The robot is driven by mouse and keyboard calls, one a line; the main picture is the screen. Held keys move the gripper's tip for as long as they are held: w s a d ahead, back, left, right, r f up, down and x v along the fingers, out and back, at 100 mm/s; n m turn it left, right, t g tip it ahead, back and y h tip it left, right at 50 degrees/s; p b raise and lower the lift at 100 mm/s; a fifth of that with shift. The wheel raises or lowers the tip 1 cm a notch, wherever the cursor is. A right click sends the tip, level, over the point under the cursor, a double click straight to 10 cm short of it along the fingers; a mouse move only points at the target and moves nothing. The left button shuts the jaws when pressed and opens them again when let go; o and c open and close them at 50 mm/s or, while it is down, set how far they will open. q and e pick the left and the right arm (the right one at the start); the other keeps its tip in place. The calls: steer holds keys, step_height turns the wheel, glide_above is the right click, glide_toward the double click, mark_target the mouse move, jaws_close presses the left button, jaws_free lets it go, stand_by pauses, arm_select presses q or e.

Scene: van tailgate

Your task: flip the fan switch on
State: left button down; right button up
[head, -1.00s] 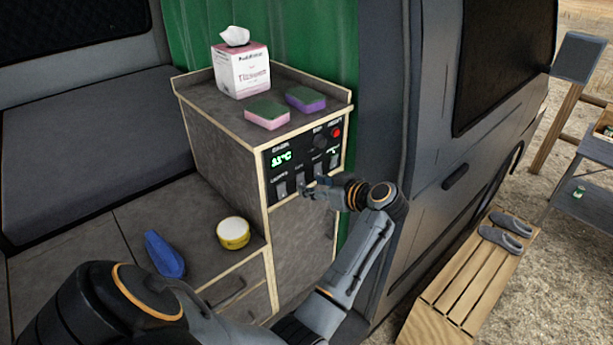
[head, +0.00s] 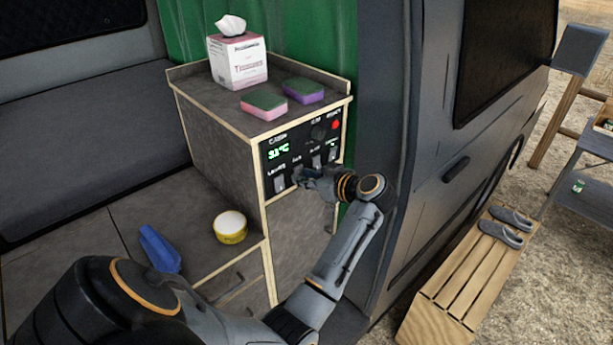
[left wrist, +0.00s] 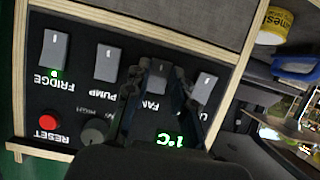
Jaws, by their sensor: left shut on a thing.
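The black control panel (head: 268,152) is on the front of the cabinet, with a row of grey rocker switches. The fan switch (left wrist: 157,82) is between the pump switch (left wrist: 107,63) and the lights switch (left wrist: 205,88). My left gripper (head: 302,176) is at the panel, its fingers around the fan switch and shut on it. In the left wrist view the fingers partly cover the fan switch and its label. I cannot tell the switch's tilt. A green light glows by the fridge switch (left wrist: 54,50). My right gripper is not in view.
A tissue box (head: 239,65) and two sponges (head: 264,105) stand on the cabinet top. A yellow tub (head: 230,228) and a blue object (head: 160,249) are on the lower counter. The red reset button (left wrist: 49,121) and a dark knob (left wrist: 95,130) are on the panel.

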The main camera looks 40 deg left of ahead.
mark_target(297, 142)
arm_select(q)
steer(key=y, duration=0.3)
steer(key=shift+f+b, duration=0.35)
steer(key=shift+f, duration=0.05)
steer(key=c, duration=1.1)
jaws_free()
steer(key=shift+a, duration=0.1)
step_height(297, 142, up, 10)
steer(key=shift+r, duration=0.1)
